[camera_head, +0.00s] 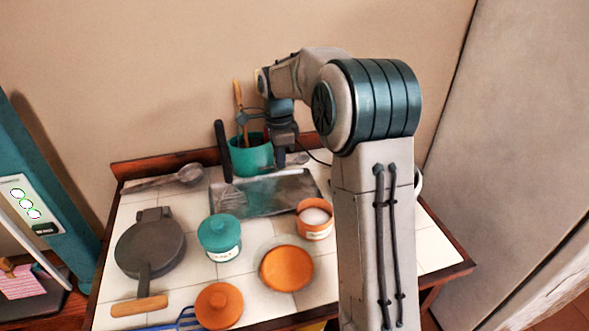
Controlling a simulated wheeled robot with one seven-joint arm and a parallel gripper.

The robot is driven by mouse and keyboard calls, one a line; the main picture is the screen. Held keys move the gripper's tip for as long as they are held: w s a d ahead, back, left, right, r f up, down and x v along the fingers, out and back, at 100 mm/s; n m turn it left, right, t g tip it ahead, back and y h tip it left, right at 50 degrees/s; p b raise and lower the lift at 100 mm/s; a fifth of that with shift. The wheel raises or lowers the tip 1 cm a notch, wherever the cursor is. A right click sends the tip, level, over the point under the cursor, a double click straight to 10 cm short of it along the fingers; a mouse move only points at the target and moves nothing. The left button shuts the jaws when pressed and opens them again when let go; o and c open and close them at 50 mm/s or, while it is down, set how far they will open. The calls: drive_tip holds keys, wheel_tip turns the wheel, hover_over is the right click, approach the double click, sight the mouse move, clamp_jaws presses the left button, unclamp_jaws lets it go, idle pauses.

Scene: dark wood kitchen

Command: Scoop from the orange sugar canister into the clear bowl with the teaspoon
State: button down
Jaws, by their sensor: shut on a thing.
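The orange sugar canister (315,232) stands open on the white tiled counter, with white sugar (315,216) inside. My gripper (281,158) points down at the back of the counter, beside the teal pot. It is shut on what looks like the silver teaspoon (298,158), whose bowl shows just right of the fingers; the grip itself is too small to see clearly. The spoon is behind the canister and apart from it.
A teal utensil pot (250,158) stands left of my gripper. A metal tray (265,193) lies in front of it. A teal lidded canister (219,238), an orange lid (218,306), a dark round pan (150,248) and a ladle (185,176) crowd the left and front.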

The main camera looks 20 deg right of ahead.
idle(0.3)
drive_tip(key=s+d+r+y+p, duration=0.1)
drive_tip(key=s+r+y+p, duration=0.3)
drive_tip(key=s, duration=0.3)
drive_tip(key=s+d+r+y+p, duration=0.1)
drive_tip(key=s+y+p, duration=0.35)
drive_tip(key=s, duration=0.25)
drive_tip(key=f+b, duration=0.3)
drive_tip(key=f, duration=0.1)
drive_tip(key=f+b, duration=0.4)
drive_tip(key=shift+d+f, duration=0.2)
drive_tip(key=shift+f, duration=0.15)
drive_tip(key=shift+d+f+b, duration=0.35)
drive_tip(key=shift+d+b, duration=0.2)
wheel_tip(320, 180, up, 9)
drive_tip(key=a+h+p, duration=0.1)
drive_tip(key=h+p, duration=0.2)
drive_tip(key=p, duration=0.7)
drive_tip(key=shift+a+h, duration=0.35)
drive_tip(key=shift+a, duration=0.05)
